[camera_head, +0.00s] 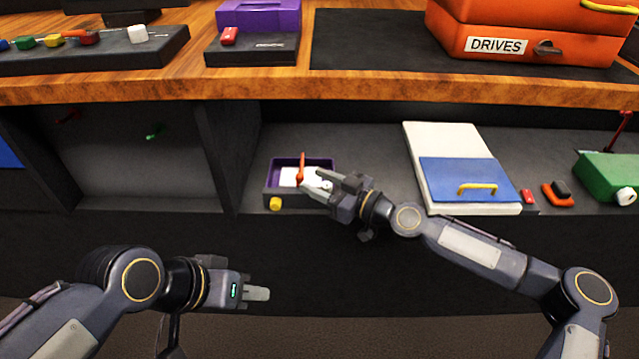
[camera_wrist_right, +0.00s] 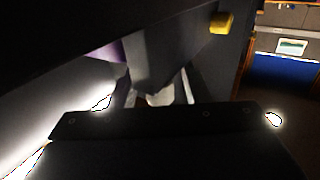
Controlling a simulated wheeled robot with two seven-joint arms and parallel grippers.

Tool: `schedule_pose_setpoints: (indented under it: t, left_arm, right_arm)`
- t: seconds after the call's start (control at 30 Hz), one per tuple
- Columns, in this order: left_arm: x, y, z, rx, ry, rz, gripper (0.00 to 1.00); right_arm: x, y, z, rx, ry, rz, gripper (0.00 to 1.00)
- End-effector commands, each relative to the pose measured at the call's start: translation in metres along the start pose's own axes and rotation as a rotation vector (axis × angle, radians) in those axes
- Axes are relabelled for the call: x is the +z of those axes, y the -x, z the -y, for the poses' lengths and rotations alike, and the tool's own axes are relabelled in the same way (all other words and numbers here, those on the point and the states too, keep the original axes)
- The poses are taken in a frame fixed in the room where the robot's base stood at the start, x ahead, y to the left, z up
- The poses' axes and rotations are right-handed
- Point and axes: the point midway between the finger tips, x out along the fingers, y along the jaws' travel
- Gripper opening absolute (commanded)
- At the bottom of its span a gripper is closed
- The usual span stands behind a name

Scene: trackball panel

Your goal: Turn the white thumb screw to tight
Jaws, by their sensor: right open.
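A purple and dark grey box (camera_head: 272,183) sits on the lower shelf, with a red lever (camera_head: 301,168) and white parts (camera_head: 289,177) inside. My right gripper (camera_head: 318,184) reaches over its right side, with its fingers open at the white parts. In the right wrist view a pale piece (camera_wrist_right: 160,98) shows between the dark fingers. I cannot tell whether it is the white thumb screw or whether the fingers touch it. My left gripper (camera_head: 256,293) hangs empty in front of the shelf at the lower left; its finger gap is not visible.
A yellow knob (camera_head: 275,204) is on the box's front and also shows in the right wrist view (camera_wrist_right: 221,23). A white and blue panel with a yellow handle (camera_head: 477,188) lies to the right. A green box (camera_head: 607,177) is farther right. The wooden counter (camera_head: 330,84) overhangs behind.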

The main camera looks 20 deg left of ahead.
Motion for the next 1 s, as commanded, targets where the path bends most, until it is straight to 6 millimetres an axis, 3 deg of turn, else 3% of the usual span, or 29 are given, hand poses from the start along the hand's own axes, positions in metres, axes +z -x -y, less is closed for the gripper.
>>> schedule_pose_setpoints:
  t: [0.23,0.57,1.0]
  left_arm:
    - [0.0000,0.0000,0.0000,0.000,0.000,0.000,0.36]
    - [0.0000,0.0000,0.0000,0.000,0.000,0.000,0.36]
    - [-0.0049,0.0098,-0.0045,0.000,0.000,0.000,0.36]
  right_arm:
    - [0.0002,-0.0007,-0.0001,0.000,0.000,0.001,0.42]
    - [0.0002,-0.0005,-0.0002,0.000,0.000,0.001,0.00]
    - [-0.0025,-0.0004,-0.0007,0.099,0.004,0.003,0.00]
